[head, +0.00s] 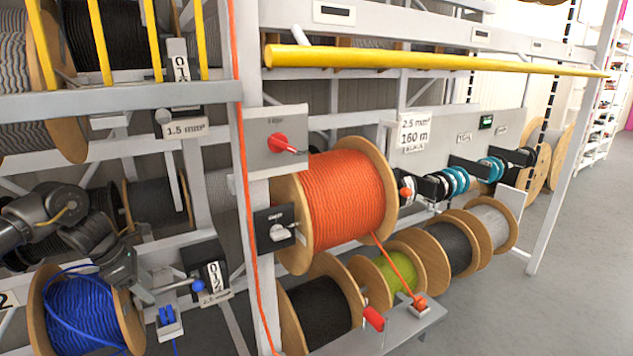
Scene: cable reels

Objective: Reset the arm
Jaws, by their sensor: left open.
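My left arm (45,215), dark grey, comes in from the left edge and bends down in front of the lower left rack. My left gripper (124,272) is at its end, just above and beside the right flange of the blue cable reel (78,308). It looks open, with nothing seen between its fingers; whether it touches the reel I cannot tell. My right arm and gripper are not in view.
A large orange cable reel (345,197) hangs on the rack at the centre. Black, green and grey reels (455,247) sit lower right. A yellow bar (430,62) crosses above. A blue-knobbed lever (197,286) is right of my gripper. Open floor (560,290) lies right.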

